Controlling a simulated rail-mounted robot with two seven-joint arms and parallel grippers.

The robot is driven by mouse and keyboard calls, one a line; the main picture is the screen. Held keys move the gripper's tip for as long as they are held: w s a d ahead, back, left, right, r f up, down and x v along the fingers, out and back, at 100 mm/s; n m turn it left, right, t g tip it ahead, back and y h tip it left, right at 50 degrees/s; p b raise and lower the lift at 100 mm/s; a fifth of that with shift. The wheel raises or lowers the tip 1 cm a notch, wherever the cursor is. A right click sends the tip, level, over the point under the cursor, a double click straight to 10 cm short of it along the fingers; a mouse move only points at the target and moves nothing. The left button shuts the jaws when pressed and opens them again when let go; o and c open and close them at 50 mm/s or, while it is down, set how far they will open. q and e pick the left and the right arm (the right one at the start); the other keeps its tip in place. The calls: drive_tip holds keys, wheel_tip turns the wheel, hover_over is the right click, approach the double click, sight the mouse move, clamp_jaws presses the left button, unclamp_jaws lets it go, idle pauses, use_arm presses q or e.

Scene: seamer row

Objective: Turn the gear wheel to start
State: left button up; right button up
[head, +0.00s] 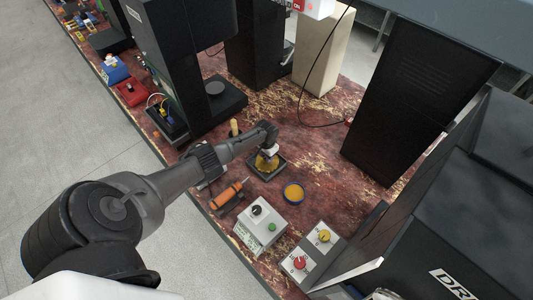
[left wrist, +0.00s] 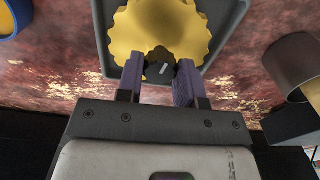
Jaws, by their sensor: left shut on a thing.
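The yellow gear wheel (head: 265,165) sits in a dark square tray (head: 281,172) on the worn red bench. In the left wrist view the toothed gear wheel (left wrist: 150,25) fills the top middle, with a dark knob (left wrist: 160,67) bearing a white mark at its near side. My left gripper (head: 268,151) is over the gear wheel. In the left wrist view the fingers of my left gripper (left wrist: 160,80) are on both sides of the knob, shut on it. Part of the gear wheel is hidden by the gripper in the head view. My right gripper is not in view.
A blue-rimmed round dish (head: 293,192) stands right of the tray. An orange tool (head: 229,195), a white control box (head: 261,228) and a panel with yellow and red knobs (head: 312,250) lie nearer. Tall dark machines (head: 420,95) stand around. Bare bench lies behind the gear.

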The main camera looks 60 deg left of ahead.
use_arm(q)
drive_tip(key=shift+r+n, duration=0.1)
drive_tip(key=shift+n, duration=0.6)
drive_tip(key=shift+p, duration=0.3)
drive_tip(key=o, duration=0.9)
drive_tip(key=shift+r, duration=0.2)
drive_tip(key=shift+r+p, duration=2.35)
drive_tip(key=shift+r, duration=4.25)
